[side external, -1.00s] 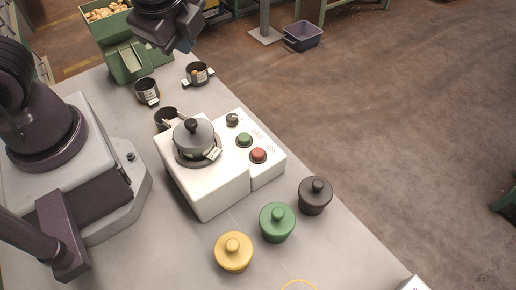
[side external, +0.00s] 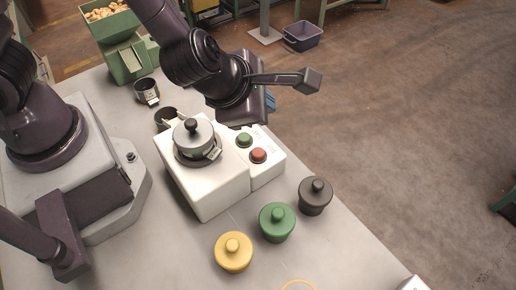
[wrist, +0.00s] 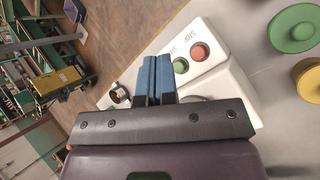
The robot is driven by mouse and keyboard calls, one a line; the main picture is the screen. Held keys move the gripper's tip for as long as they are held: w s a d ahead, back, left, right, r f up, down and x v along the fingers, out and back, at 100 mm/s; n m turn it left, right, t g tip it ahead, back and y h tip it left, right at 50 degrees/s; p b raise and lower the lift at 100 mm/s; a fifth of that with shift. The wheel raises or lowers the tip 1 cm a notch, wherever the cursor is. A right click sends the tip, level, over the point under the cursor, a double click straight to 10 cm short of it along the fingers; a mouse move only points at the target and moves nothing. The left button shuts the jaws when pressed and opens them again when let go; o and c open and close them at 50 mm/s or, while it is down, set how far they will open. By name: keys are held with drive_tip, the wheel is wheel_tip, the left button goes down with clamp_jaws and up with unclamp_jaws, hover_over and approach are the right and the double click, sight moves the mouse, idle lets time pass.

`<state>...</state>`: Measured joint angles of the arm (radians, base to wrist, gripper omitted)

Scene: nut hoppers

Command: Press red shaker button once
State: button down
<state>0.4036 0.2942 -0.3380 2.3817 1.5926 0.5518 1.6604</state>
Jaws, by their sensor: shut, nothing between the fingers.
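The red button (side external: 258,155) sits on the low white control panel of the shaker (side external: 205,190), beside a green button (side external: 244,139). In the wrist view the red button (wrist: 199,52) and green button (wrist: 180,66) lie to the right of my fingers. My gripper (side external: 271,101) hangs above and behind the panel's far end, apart from both buttons. Its blue fingertips (wrist: 156,60) are together with nothing between them. A grey lidded pot (side external: 193,138) stands on the shaker's taller part. The panel's black knob is hidden behind my wrist in the side view.
Yellow (side external: 233,253), green (side external: 277,222) and dark (side external: 315,195) knobbed lids or pots stand on the table nearer the camera. A small cup (side external: 147,91) and a green hopper (side external: 128,57) of nuts are at the back left. The space directly above the red button looks clear.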

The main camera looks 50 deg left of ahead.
sight(260, 153)
drive_tip(key=shift+f, duration=4.4)
drive_tip(key=shift+f, duration=0.1)
drive_tip(key=shift+f, duration=0.3)
drive_tip(key=shift+f, duration=0.8)
drive_tip(key=shift+a+r, duration=0.1)
drive_tip(key=shift+r, duration=0.8)
drive_tip(key=shift+r, duration=0.15)
drive_tip(key=shift+r, duration=2.4)
